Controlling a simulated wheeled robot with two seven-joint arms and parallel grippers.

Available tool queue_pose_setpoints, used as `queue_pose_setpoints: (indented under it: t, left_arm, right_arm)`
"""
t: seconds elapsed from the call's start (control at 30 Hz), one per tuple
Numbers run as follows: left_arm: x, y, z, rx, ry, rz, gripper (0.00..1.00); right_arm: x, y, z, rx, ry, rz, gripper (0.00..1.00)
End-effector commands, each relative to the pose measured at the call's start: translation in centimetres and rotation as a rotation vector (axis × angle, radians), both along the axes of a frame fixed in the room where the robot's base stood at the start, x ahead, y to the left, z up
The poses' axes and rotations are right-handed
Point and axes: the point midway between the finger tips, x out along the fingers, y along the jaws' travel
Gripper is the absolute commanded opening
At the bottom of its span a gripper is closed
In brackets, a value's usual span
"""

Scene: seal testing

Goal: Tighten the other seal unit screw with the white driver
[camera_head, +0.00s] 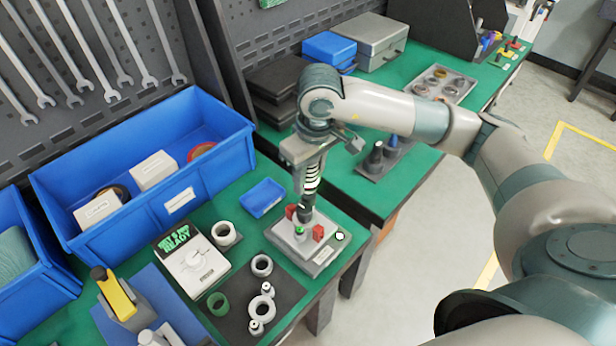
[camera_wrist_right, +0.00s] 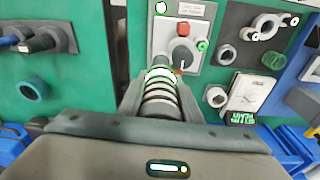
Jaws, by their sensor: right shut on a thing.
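My right gripper (camera_head: 308,170) points down over the seal unit and is shut on the white driver (camera_head: 312,180), which has pale and dark bands. The driver also shows between the fingers in the right wrist view (camera_wrist_right: 158,101). The seal unit (camera_head: 318,256) is a light grey block with red parts, a green part and a white round spot on top, near the bench's right edge. It also shows in the right wrist view (camera_wrist_right: 166,45). The driver's lower end is at or just above the unit's top; I cannot tell whether it touches a screw. My left gripper is not in view.
Left of the unit are a small blue tray (camera_head: 262,198), a white-topped device (camera_head: 195,262) and a dark mat (camera_head: 287,292) with several rings. A large blue bin (camera_head: 100,243) stands behind. A black holder (camera_head: 377,168) is on the other green bench at right.

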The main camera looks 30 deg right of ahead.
Motion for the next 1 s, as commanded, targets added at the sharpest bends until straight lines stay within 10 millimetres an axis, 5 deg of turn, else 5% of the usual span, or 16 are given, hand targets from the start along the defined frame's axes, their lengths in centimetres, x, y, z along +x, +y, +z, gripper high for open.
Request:
queue_pose_setpoints:
  t: [1.0]
  left_arm:
    - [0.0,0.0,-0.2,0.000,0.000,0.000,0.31]
  right_arm:
    - [0.1,0.0,1.1,0.001,-0.003,0.000,0.04]
